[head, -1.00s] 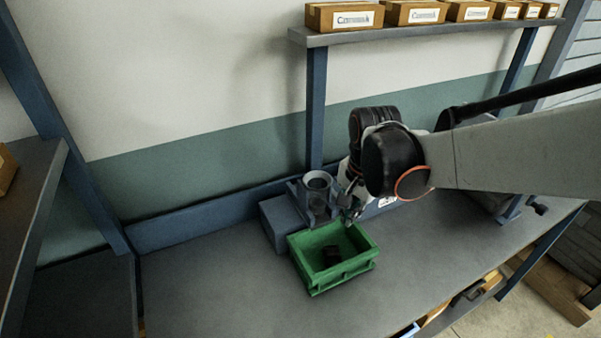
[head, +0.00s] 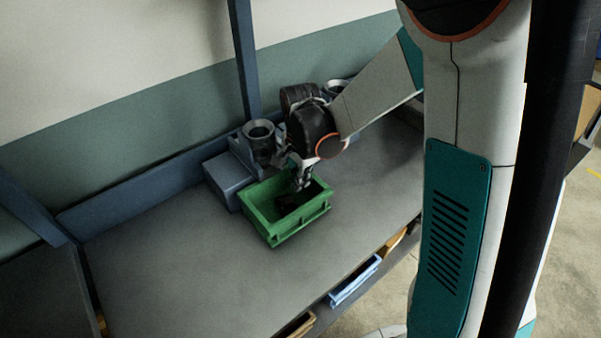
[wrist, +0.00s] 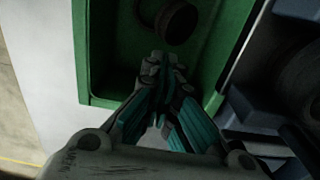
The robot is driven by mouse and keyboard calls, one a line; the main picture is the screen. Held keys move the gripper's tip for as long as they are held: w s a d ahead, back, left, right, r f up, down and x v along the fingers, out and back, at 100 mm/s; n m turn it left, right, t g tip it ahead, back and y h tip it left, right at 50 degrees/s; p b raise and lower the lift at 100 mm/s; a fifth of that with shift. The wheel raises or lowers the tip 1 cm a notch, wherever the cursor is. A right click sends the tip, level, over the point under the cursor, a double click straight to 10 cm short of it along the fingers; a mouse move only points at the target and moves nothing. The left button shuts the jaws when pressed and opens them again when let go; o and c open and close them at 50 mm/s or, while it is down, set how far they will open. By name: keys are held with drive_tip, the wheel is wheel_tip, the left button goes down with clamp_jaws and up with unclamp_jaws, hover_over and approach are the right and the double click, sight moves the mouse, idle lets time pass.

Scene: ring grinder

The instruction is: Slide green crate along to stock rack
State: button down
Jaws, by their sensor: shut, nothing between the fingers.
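The green crate (head: 302,222) stands upright on the grey workbench, in front of a blue-grey block. A dark round part (head: 288,203) lies inside it. The crate also fills the top of the wrist view (wrist: 82,48), with the dark part (wrist: 176,20) beyond my fingertips. My gripper (head: 302,182) points down into the crate near its back wall. In the wrist view my gripper (wrist: 163,62) is shut and empty, with its tips over the crate's interior. I cannot tell whether the tips touch the crate. I cannot make out which structure is the stock rack.
A blue-grey block (head: 228,180) and a fixture with a round cup (head: 259,135) stand close behind the crate. A blue post (head: 244,62) rises behind them. The bench (head: 165,262) is clear to the left and front. Drawers or bins (head: 355,280) sit below its front edge.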

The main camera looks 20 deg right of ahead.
drive_tip(key=shift+f+b, duration=0.3)
drive_tip(key=shift+f, duration=0.9)
drive_tip(key=shift+d, duration=0.1)
drive_tip(key=w+d, duration=0.3)
drive_tip(key=d, duration=0.5)
drive_tip(key=w+d, duration=0.3)
drive_tip(key=d, duration=0.5)
drive_tip(key=w+d, duration=0.4)
drive_tip(key=d, duration=0.4)
drive_tip(key=shift+w+d, duration=0.1)
drive_tip(key=shift+d, duration=0.05)
wheel_tip(320, 180, up, 10)
drive_tip(key=p, duration=0.6)
